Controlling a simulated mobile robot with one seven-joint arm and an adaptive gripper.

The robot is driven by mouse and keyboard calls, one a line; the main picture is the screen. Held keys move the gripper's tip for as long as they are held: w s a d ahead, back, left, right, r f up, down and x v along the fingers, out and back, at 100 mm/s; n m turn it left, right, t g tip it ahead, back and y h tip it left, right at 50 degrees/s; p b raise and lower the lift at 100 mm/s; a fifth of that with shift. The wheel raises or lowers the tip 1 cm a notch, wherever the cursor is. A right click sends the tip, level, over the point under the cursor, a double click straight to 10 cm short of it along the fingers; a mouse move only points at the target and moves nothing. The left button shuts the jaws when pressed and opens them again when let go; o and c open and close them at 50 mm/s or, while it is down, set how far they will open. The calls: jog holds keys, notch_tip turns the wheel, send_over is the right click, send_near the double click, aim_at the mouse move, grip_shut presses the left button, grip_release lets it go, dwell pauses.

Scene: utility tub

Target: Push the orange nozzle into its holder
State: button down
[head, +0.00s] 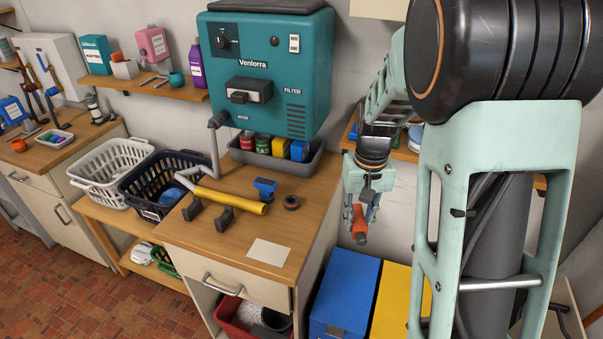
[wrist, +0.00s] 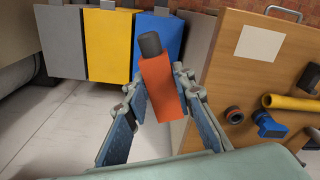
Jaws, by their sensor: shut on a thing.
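The orange nozzle (head: 360,224) is in my gripper (head: 362,200), off the right edge of the wooden counter and above the floor bins. In the wrist view, the orange nozzle (wrist: 163,92) is a blocky orange body with a dark, rounded tip pointing away from me. It sits between the two blue-padded fingers of my gripper (wrist: 160,100), which are shut on it. On the counter are two dark upright brackets (head: 224,218), a dark ring (head: 291,202) and a blue fitting (head: 265,188). I cannot tell which of these is the holder.
A yellow tube (head: 232,200) joined to a grey pipe lies across the wooden counter (head: 215,254). A white sheet (head: 269,252) lies near its front. A teal machine (head: 266,75) stands behind. Blue (head: 343,290) and yellow (head: 391,290) bins stand below right.

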jog(key=shift+w+d+f+n+t+y+b, duration=0.8)
jog(key=shift+w+d+f+t+b, duration=1.45)
jog(key=shift+w+d+f, duration=1.5)
jog(key=shift+w+d+f+n+t+y+b, duration=0.75)
jog(key=shift+w+d+f+t+b, duration=1.45)
jog(key=shift+f, duration=2.5)
jog(key=a+f+n+t+y+b, duration=0.3)
jog(key=a+f+n+y+b, duration=0.15)
jog(key=a+b, duration=0.3)
jog(key=s+a+r+n+g+y+b, duration=0.25)
jog(key=s+a+r+y+b, duration=0.35)
jog(key=s, duration=0.3)
notch_tip(320, 180, up, 12)
jog(key=n+g+y+p, duration=0.2)
jog(key=n+g+y, duration=0.1)
jog(key=n, duration=0.1)
send_over(297, 201)
jog(key=shift+m, duration=0.25)
notch_tip(297, 201, down, 6)
jog(key=b, duration=0.6)
jog(key=shift+r, duration=0.1)
